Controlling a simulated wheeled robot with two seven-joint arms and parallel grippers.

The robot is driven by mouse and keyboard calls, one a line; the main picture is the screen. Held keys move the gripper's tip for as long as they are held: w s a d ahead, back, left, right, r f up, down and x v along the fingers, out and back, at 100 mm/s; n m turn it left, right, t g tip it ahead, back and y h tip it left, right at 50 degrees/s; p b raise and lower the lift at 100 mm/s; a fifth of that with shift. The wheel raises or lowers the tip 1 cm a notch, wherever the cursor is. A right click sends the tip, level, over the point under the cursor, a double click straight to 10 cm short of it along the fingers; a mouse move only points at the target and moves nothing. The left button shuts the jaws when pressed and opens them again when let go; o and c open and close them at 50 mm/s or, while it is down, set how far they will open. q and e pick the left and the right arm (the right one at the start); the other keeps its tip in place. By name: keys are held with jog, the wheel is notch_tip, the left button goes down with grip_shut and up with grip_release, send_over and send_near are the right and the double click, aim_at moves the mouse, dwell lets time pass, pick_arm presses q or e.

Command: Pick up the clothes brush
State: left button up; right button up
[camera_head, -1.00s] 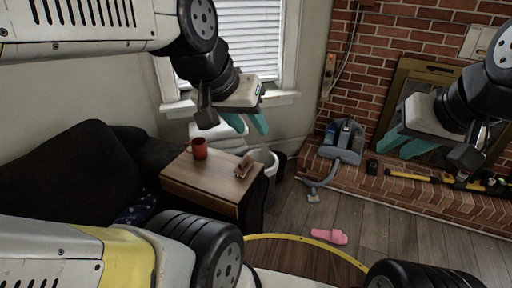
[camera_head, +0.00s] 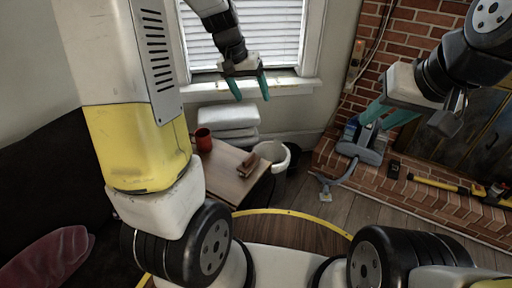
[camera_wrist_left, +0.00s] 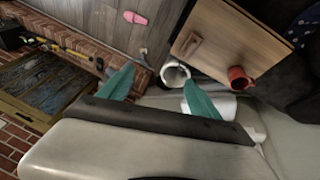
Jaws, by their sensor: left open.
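A small brown object that looks like the clothes brush (camera_head: 247,163) lies on the wooden side table (camera_head: 222,178), near its right edge. It also shows in the left wrist view (camera_wrist_left: 193,43), towards the table's left side. My left gripper (camera_head: 250,88) is open and empty, high above and behind the table, in front of the window. In the left wrist view its teal fingers (camera_wrist_left: 158,84) stand apart with nothing between them. My right gripper (camera_head: 384,116) is at the right by the brick fireplace, its teal fingers apart and empty.
A red mug (camera_head: 203,140) shares the table. A pink slipper (camera_wrist_left: 135,17) lies on the floor. A dark sofa is at left.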

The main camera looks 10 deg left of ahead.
pick_arm(q)
jog(key=m+g+y, duration=0.1)
jog(key=g, duration=0.1)
send_over(249, 161)
jog(key=d, duration=0.1)
notch_tip(249, 161, down, 18)
jog(key=shift+m+g+y, duration=0.5)
jog(key=shift+m+y, duration=0.3)
jog(key=f, duration=0.4)
jog(key=w+a+f, duration=0.1)
jog(key=f, duration=0.4)
jog(key=w+a+f, duration=0.1)
jog(key=f, duration=1.2)
jog(key=shift+s+d+f, duration=0.1)
jog(key=shift+s+d, duration=0.05)
jog(key=shift+d, duration=0.1)
jog(key=c, duration=1.5)
jog(key=shift+c, duration=0.2)
